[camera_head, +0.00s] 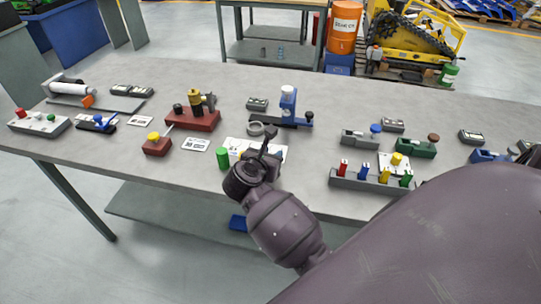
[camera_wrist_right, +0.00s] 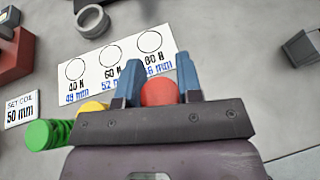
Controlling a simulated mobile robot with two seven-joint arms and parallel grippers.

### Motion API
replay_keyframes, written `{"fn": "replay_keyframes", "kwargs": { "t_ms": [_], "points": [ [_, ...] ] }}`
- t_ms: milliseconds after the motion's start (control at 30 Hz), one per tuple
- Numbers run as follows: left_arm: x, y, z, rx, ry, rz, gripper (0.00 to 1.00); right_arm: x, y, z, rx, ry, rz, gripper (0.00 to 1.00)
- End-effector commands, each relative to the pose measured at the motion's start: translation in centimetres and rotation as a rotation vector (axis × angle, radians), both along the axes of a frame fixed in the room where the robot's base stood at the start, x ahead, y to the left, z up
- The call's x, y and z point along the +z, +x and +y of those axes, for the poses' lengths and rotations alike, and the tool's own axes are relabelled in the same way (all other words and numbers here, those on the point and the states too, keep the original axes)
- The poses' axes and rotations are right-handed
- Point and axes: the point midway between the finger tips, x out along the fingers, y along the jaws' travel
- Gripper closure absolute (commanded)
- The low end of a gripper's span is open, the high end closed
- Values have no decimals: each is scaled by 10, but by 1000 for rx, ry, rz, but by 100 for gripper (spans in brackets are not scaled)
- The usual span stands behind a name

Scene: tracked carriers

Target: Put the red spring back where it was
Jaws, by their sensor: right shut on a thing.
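My right gripper (camera_head: 268,150) is over the near edge of the table. In the right wrist view its blue fingers (camera_wrist_right: 159,82) are shut on the red spring (camera_wrist_right: 160,92), whose round red top shows between them. In the head view my gripper hides the red spring. A white card (camera_wrist_right: 115,62) with three printed circles lies just beyond; the circles are empty. The yellow spring (camera_wrist_right: 92,107) and green spring (camera_wrist_right: 50,133) are left of my gripper, the green one (camera_head: 223,157) at the card's left end. I cannot tell whether the red spring touches the table. My left gripper is not in view.
A grey ring (camera_head: 255,128) and a blue fixture (camera_head: 288,108) stand behind the card. A "set coil 50 mm" card (camera_head: 195,144) and a red block with a yellow knob (camera_head: 157,145) are left. A grey rack (camera_head: 368,182) with coloured pegs is right, with bare table between.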

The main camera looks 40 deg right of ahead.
Motion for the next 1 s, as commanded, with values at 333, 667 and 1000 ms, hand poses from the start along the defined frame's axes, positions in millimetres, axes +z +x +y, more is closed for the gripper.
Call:
{"fn": "replay_keyframes", "kwargs": {
  "t_ms": [333,667,1000],
  "points": [
    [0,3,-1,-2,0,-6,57,-3,0,1,1,2,-1,58],
    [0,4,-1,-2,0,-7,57,-3,0,0,1,1,-1,42],
    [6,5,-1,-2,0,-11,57,8,5,11,2,3,-2,42]
  ]
}}
